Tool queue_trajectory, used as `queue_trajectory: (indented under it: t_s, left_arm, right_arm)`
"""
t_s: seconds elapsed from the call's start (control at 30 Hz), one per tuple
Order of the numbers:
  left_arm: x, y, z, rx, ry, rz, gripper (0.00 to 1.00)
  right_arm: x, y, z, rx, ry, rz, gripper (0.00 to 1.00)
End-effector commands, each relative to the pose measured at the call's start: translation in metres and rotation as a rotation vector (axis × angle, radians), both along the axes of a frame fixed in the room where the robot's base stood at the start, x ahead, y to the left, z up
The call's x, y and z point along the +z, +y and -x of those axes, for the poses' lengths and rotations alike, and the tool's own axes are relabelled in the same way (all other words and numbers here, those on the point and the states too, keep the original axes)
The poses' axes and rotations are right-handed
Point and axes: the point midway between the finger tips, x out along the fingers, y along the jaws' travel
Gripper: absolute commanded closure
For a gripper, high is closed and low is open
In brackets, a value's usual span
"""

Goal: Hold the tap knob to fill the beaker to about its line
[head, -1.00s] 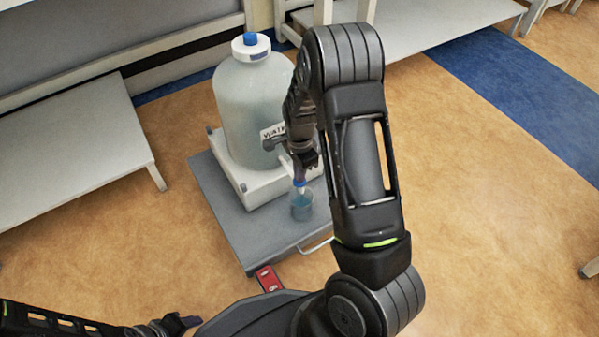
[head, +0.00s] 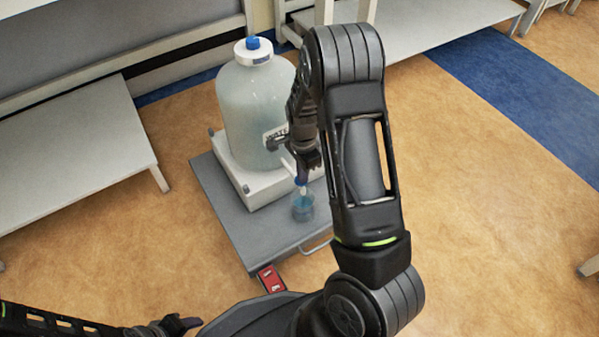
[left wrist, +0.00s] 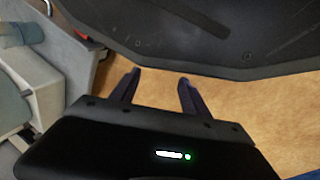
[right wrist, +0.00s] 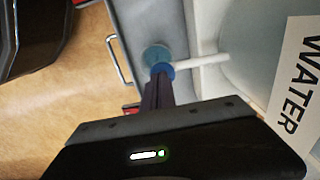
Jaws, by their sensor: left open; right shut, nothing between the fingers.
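The beaker (head: 303,209) stands on the grey platform under the tap and holds blue liquid; I cannot make out its line. It shows in the right wrist view (right wrist: 154,54) behind the tap. The blue tap knob (right wrist: 161,71) sits at the end of a white spout (right wrist: 203,61) from the large water jug (head: 252,105). My right gripper (head: 303,177) is shut, with its fingertips at the knob and nothing between them; it also shows in the right wrist view (right wrist: 158,84). My left gripper (left wrist: 160,77) is open and empty, low at the left in the head view (head: 190,323).
The jug stands on a white block (head: 262,188) on the grey platform (head: 225,205). A red display (head: 271,278) sits at the platform's front edge, its marks unreadable. A white bench (head: 75,145) is at left. Open floor (head: 480,220) lies at right.

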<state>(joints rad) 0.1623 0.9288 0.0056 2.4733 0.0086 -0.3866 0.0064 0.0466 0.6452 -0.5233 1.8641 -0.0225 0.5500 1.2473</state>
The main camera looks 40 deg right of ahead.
Motion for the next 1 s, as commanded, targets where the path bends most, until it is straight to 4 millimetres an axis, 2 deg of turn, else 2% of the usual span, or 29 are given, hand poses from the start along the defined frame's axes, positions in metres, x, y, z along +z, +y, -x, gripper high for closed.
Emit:
queue_trajectory:
  t_s: [0.03,0.1,0.4,0.5,0.7,1.0]
  left_arm:
    - [0.016,0.000,0.001,-0.001,0.003,0.001,0.46]
    - [0.029,0.001,0.003,-0.004,0.008,0.001,0.46]
    - [0.055,-0.001,0.009,-0.014,0.023,0.007,0.46]
    - [0.060,-0.003,0.011,-0.019,0.026,0.009,0.46]
    - [0.065,-0.005,0.012,-0.023,0.028,0.012,0.46]
    - [0.064,-0.005,0.013,-0.023,0.029,0.013,0.46]
  right_arm:
    - [0.017,-0.003,-0.001,-0.001,-0.004,0.001,1.00]
    - [0.032,-0.008,-0.003,-0.002,-0.010,0.003,1.00]
    - [0.096,-0.008,-0.006,0.003,-0.018,0.005,1.00]
    - [0.112,-0.008,-0.006,0.002,-0.018,0.004,1.00]
    - [0.126,-0.008,-0.006,0.001,-0.017,0.004,1.00]
    - [0.126,-0.008,-0.006,0.001,-0.018,0.004,1.00]
